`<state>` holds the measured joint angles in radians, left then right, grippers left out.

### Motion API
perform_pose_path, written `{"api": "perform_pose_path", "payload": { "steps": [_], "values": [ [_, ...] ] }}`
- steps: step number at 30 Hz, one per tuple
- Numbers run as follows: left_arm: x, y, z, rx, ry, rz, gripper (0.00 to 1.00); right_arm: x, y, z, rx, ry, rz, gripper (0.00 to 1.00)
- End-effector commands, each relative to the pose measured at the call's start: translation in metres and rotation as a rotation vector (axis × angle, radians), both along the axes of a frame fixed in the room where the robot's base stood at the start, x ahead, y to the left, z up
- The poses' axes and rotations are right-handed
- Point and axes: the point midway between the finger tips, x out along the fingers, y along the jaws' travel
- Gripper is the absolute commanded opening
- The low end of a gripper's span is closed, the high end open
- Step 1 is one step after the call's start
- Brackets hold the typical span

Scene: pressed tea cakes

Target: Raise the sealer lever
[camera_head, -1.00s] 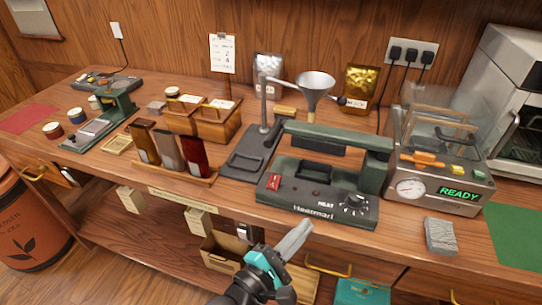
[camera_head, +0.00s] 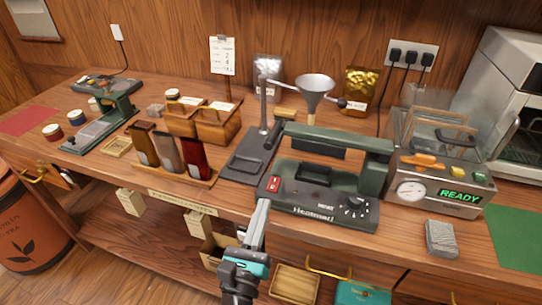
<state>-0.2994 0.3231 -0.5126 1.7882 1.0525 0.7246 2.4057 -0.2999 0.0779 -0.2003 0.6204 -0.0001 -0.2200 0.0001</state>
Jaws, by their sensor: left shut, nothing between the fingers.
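The sealer is a dark green machine (camera_head: 310,212) marked "Heatmari", with a red switch and a dial on its front, standing at the counter's front edge. Its thick green lever arm (camera_head: 345,138) runs across the top from the hinge post on the right, with a gap between it and the base. My left gripper (camera_head: 263,203) is shut and empty, its fingers pointing up near the sealer's front left corner, below the red switch. I cannot tell whether the fingertips touch the sealer. My right gripper is not in view.
A metal funnel on a stand (camera_head: 314,88) is behind the sealer. To the right are a vacuum machine reading READY (camera_head: 440,190) and a grey block (camera_head: 440,238). Several pouches (camera_head: 168,152) stand in a wooden rack at left. An open lower shelf lies below the counter.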

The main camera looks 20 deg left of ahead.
Motion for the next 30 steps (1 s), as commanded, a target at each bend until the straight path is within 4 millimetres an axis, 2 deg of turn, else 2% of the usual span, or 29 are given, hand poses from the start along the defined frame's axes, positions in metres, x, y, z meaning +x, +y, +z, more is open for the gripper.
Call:
{"api": "perform_pose_path", "payload": {
  "steps": [5, 8, 22, 27, 30],
  "values": [
    [0.004, 0.000, 0.002, 0.002, -0.001, 0.001, 0.00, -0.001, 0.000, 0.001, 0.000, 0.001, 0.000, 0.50],
    [0.015, 0.000, 0.005, 0.003, -0.003, 0.001, 0.00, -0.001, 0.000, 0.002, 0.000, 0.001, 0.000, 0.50],
    [0.098, 0.001, 0.026, 0.002, -0.003, 0.001, 0.00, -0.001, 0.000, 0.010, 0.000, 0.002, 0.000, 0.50],
    [0.097, 0.006, 0.050, 0.002, -0.001, 0.000, 0.00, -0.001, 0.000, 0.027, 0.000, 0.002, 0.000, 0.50],
    [0.098, 0.007, 0.057, 0.003, 0.001, 0.000, 0.00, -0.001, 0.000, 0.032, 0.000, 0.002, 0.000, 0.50]
  ]
}}
